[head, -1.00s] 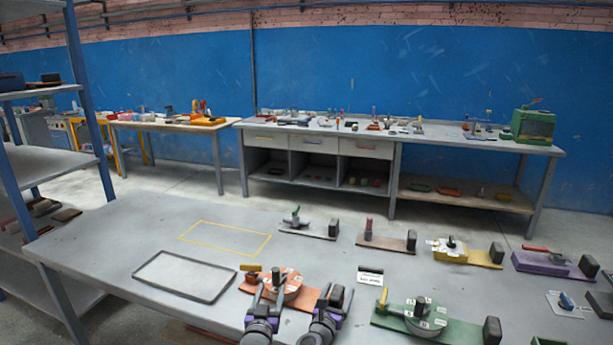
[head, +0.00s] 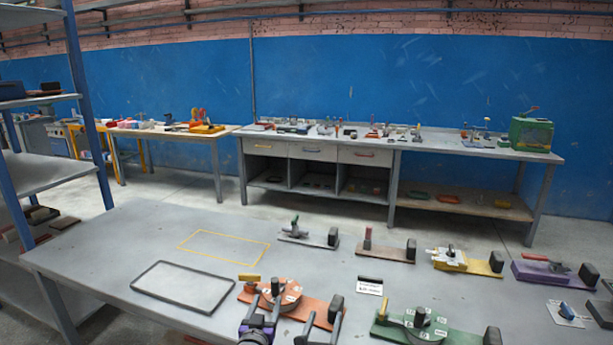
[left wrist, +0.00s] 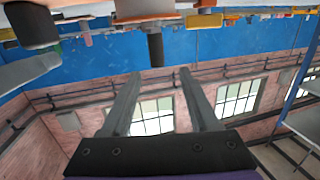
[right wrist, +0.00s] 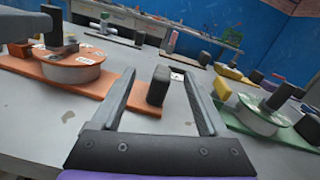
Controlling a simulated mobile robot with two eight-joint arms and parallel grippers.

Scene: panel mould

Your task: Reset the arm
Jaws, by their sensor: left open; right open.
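My left gripper (head: 264,304) is open and empty at the near edge of the orange fixture (head: 315,305), low in the head view. Its two fingers stand apart in the left wrist view (left wrist: 158,76), which is upside down. My right gripper (head: 322,325) is open and empty just to the right, over the near part of the table. In the right wrist view (right wrist: 159,76) its fingers are spread, with the orange fixture's black block (right wrist: 158,86) beyond them. Neither gripper holds anything. Whether the fingers touch the fixture is unclear.
The grey table (head: 120,235) holds a dark-rimmed tray (head: 183,287), a yellow outline (head: 224,247) and a small label card (head: 369,287). A green fixture (head: 440,328) stands right of my right gripper. Yellow (head: 468,263) and purple (head: 550,275) fixtures lie further right.

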